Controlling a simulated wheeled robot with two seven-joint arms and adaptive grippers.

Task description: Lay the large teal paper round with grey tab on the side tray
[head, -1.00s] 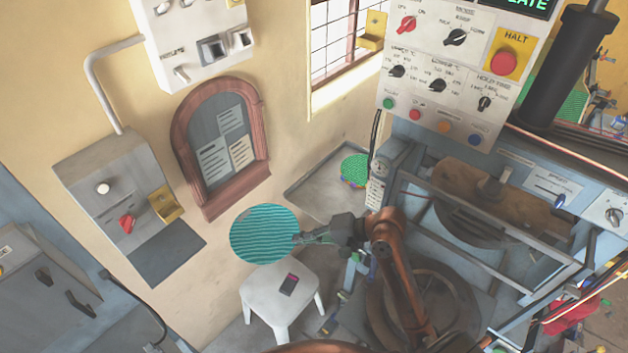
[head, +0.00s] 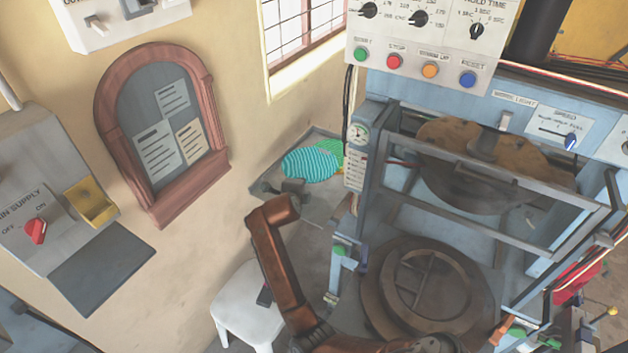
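The large teal paper round (head: 309,164) is striped and shows foreshortened over the side tray (head: 328,133) in the head view. It overlaps a smaller green round (head: 336,150) at its right. Whether it touches the tray or hovers just above cannot be told. My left gripper (head: 296,184) is at the round's near edge and appears shut on it. The fingertips and the grey tab are mostly hidden. My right gripper is not in view.
The blue press (head: 375,95) with its gauge and round bed stands right of the tray. The wall with a framed notice board (head: 155,125) is at left. A white stool (head: 240,312) stands below.

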